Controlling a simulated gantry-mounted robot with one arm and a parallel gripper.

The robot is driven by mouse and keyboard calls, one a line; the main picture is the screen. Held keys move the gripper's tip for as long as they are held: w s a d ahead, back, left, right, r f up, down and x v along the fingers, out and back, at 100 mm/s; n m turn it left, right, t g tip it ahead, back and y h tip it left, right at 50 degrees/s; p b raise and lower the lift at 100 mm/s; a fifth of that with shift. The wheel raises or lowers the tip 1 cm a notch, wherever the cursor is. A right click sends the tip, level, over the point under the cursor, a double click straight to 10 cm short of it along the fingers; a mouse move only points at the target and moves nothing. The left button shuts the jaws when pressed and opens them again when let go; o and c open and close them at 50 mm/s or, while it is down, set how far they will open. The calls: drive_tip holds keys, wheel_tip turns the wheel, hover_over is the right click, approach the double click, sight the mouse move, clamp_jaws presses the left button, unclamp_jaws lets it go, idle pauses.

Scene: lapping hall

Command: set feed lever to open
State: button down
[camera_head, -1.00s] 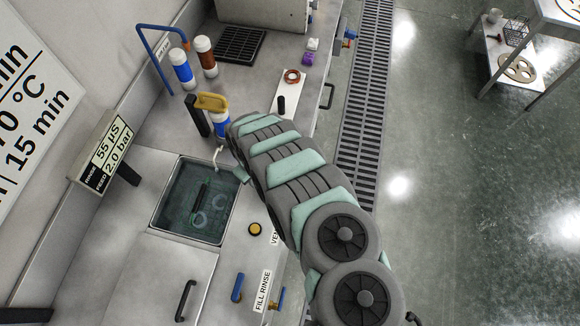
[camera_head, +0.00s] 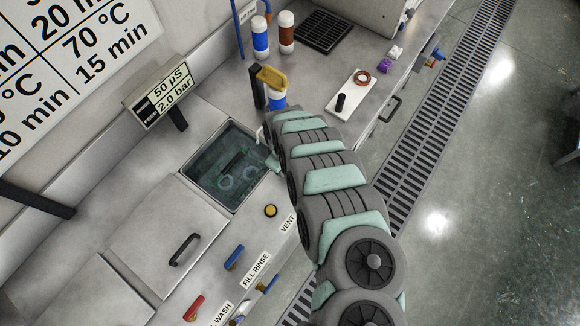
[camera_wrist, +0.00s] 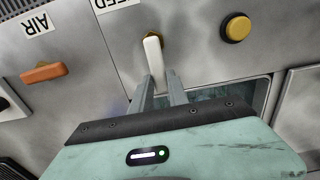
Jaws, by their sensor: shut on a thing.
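The feed lever (camera_wrist: 153,56) is a white handle on a brass pivot, beside a partly cut-off FEED label (camera_wrist: 112,3) in the wrist view. It points down the picture, toward the basin. My gripper (camera_wrist: 163,76) is shut on its free end, with one grey finger on each side. In the head view my own arm covers the lever and the fingers.
A yellow button (camera_wrist: 237,28) lies right of the lever and an orange lever (camera_wrist: 43,73) left. The open basin (camera_head: 193,179) is close by. A yellow-handled fixture (camera_head: 271,77) and bottles (camera_head: 260,38) stand beyond. Blue (camera_head: 234,257) and red (camera_head: 194,307) levers line the front.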

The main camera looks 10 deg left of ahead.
drive_tip(key=c, duration=1.3)
unclamp_jaws()
drive_tip(key=shift+r+p, duration=0.85)
drive_tip(key=shift+r, duration=4.55)
drive_tip(key=shift+a, duration=0.1)
